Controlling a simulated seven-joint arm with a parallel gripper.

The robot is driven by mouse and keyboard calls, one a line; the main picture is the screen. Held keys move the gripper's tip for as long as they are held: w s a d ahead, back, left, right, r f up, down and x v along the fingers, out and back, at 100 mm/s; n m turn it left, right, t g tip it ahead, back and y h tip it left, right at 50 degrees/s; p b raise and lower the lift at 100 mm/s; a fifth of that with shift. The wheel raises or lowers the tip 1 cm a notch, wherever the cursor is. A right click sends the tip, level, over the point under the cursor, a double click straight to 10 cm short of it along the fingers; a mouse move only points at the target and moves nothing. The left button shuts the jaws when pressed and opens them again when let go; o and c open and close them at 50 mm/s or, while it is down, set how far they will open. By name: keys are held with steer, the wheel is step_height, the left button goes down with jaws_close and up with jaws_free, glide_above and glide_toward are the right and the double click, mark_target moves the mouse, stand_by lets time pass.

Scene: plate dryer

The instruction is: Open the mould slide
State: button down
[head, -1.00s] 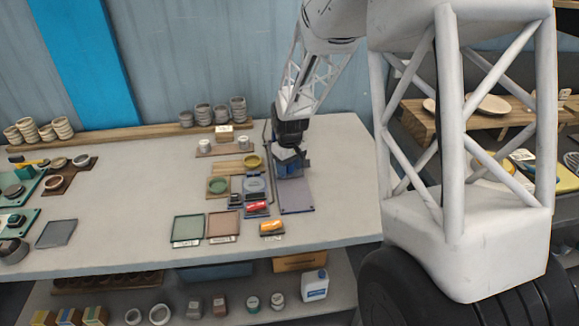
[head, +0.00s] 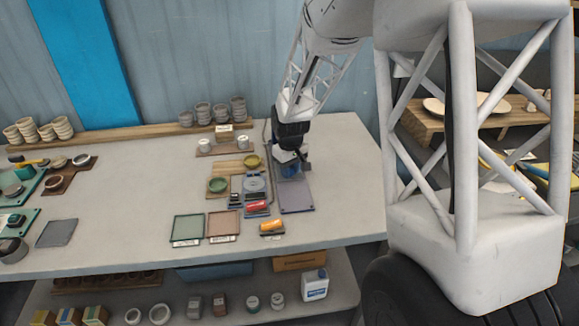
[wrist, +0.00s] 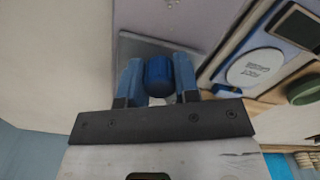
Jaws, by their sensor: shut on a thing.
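My gripper (wrist: 159,80) is shut on a blue rounded knob (wrist: 159,75), with one blue finger on each side of it in the wrist view. In the head view my gripper (head: 291,168) is at the far end of a flat purple-grey plate (head: 297,198), near the right part of the table. In the wrist view the plate (wrist: 205,18) continues past the fingers, with a paler grey strip (wrist: 135,45) next to it. I take the knob to be on the mould slide, but the gripper hides how it joins the plate.
Close left of the plate are a round pale disc (head: 254,184), a red item (head: 256,206) and a green dish (head: 217,184). An orange item (head: 271,226) lies nearer the front edge. The table (head: 340,190) is clear to the right of the plate.

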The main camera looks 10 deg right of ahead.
mark_target(296, 203)
steer(key=shift+s, duration=5.65)
steer(key=c, duration=0.8)
jaws_free()
steer(key=shift+c, duration=0.2)
steer(key=shift+r, duration=0.15)
step_height(296, 203, up, 8)
steer(key=shift+f, duration=0.2)
steer(key=shift+s+r, duration=0.1)
